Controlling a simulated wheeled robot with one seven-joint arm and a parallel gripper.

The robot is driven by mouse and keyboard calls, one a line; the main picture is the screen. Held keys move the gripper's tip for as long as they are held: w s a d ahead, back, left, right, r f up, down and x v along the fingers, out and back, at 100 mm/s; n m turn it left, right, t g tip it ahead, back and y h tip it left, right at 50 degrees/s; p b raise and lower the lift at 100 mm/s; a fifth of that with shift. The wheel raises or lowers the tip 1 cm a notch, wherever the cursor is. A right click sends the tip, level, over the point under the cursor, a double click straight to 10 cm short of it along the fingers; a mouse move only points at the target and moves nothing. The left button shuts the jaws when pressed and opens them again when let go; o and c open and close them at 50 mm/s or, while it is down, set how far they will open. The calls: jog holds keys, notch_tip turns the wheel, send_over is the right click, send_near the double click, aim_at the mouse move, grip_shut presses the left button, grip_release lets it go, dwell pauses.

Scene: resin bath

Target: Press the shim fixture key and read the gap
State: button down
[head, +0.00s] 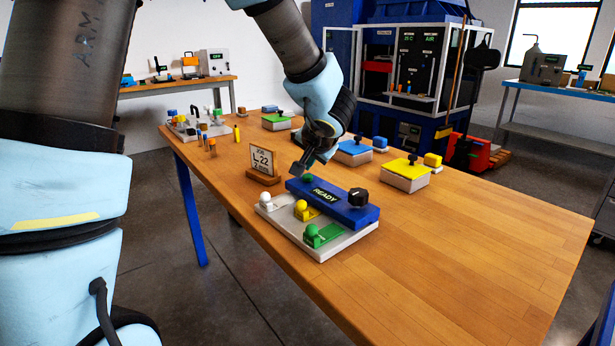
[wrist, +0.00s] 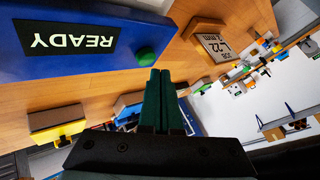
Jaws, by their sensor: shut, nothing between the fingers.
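The shim fixture is a blue block (head: 335,205) on a pale base plate (head: 318,246) on the wooden table. Its display (head: 325,195) reads READY; no gap figure shows. A round green key (head: 308,178) sits at the block's far left end, and it also shows in the wrist view (wrist: 145,55). A black knob (head: 358,197) is at the right end. My gripper (head: 300,170) is shut and empty, just above and beside the green key. In the wrist view the shut fingers (wrist: 160,75) point close to the key; I cannot tell whether they touch it.
White, yellow and green ball-topped pieces (head: 312,232) stand along the front of the base plate. A job card (head: 262,160) reading "L.22 2 mm" stands left of the fixture. Yellow (head: 405,175) and blue (head: 353,153) topped boxes stand behind. The table's right side is clear.

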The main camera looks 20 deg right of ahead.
aim_at(307, 179)
jog(key=shift+f+b, duration=1)
jog(key=shift+b, duration=0.8)
dwell(1.2)
jog(key=shift+r, duration=0.1)
jog(key=shift+r+p, duration=0.35)
jog(key=shift+r, duration=0.55)
jog(key=shift+r+p, duration=1.35)
jog(key=shift+r, duration=1.15)
